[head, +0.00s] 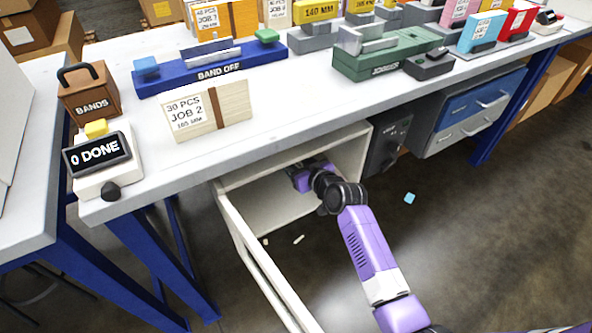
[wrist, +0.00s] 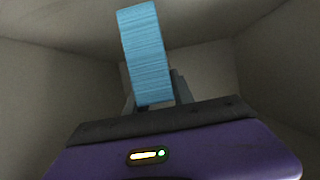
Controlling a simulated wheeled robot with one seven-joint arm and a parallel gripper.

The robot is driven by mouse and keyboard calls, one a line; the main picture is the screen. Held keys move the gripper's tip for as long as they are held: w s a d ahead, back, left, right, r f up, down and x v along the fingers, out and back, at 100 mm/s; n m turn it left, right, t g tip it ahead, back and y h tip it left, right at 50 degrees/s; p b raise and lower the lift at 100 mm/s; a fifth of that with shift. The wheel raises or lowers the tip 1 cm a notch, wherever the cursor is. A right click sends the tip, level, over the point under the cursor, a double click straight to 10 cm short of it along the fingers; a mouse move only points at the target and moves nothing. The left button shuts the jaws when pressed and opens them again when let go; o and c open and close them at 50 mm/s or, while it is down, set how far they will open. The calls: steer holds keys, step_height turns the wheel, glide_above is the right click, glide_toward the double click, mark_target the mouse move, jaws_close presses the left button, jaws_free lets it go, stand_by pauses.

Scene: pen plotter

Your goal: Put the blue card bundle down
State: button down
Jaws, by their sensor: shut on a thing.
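My gripper (wrist: 152,106) is shut on the blue card bundle (wrist: 144,52), which stands up from the jaws, slightly tilted, in the wrist view. Pale walls surround it there. In the head view my purple arm reaches into an open white drawer or bin (head: 262,205) under the table, and the gripper end (head: 300,178) is inside it. The blue bundle cannot be made out in the head view. I cannot tell whether the bundle touches the bin's floor or walls.
On the white table (head: 290,120) stand a card block marked JOB 2 (head: 185,117), a blue BAND OFF device (head: 200,72), a brown BANDS box (head: 90,93), a counter reading 0 DONE (head: 97,155) and a green machine (head: 390,60). A small blue piece (head: 409,198) lies on the floor.

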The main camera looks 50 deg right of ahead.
steer(key=shift+f, duration=0.95)
steer(key=shift+f+b, duration=0.25)
steer(key=shift+b, duration=0.15)
steer(key=c, duration=1.1)
jaws_free()
steer(key=shift+r, duration=0.1)
